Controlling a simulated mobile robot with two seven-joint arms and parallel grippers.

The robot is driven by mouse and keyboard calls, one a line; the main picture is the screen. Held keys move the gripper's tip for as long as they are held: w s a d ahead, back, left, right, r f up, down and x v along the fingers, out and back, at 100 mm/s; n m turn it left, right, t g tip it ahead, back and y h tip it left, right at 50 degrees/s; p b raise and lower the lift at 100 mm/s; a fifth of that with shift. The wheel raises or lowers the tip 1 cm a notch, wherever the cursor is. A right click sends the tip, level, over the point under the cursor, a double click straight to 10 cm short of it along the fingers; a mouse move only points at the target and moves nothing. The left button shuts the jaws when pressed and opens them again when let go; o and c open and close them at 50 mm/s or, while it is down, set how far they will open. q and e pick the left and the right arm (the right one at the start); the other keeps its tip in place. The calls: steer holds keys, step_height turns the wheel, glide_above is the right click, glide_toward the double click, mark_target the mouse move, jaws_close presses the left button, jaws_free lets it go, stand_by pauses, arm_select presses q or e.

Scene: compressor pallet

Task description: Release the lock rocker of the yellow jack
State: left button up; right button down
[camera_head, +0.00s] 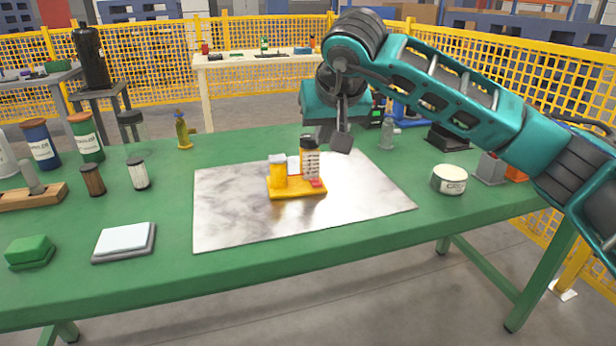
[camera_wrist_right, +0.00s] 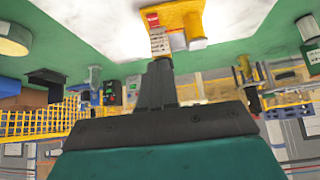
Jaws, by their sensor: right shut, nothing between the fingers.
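The yellow jack (camera_head: 283,191) stands upright on a grey metal sheet (camera_head: 230,208) on the green table. It has a yellow base, a short yellow post and a taller pale column with a dark top. A small red part (camera_head: 317,183), which looks like the lock rocker, sits at the base's right front. My right gripper (camera_head: 342,142) is shut and empty, above and to the right of the column. In the right wrist view, which is upside down, the shut fingers (camera_wrist_right: 157,68) point toward the jack (camera_wrist_right: 180,15); the red part (camera_wrist_right: 152,18) shows beside the column. My left gripper is not in view.
A round tin (camera_head: 449,180) and a grey block (camera_head: 490,168) stand right of the sheet. A white pad (camera_head: 124,240), a green block (camera_head: 29,250) and several bottles and jars are on the left. The sheet around the jack is clear.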

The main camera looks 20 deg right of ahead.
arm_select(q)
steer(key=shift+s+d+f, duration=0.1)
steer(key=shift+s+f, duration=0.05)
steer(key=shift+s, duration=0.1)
arm_select(e)
steer(key=shift+d, duration=0.1)
steer(key=b, duration=0.2)
glide_above(313, 184)
steer(key=s, duration=0.2)
step_height(313, 184, down, 8)
step_height(313, 184, down, 3)
steer(key=shift+s+r+b, duration=0.1)
steer(key=shift+r+b, duration=0.1)
steer(key=shift+b, duration=0.2)
steer(key=shift+s+f, duration=0.1)
steer(key=shift+f, duration=0.45)
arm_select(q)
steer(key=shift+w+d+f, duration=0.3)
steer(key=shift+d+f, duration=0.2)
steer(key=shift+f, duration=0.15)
arm_select(e)
steer(key=shift+f, duration=0.1)
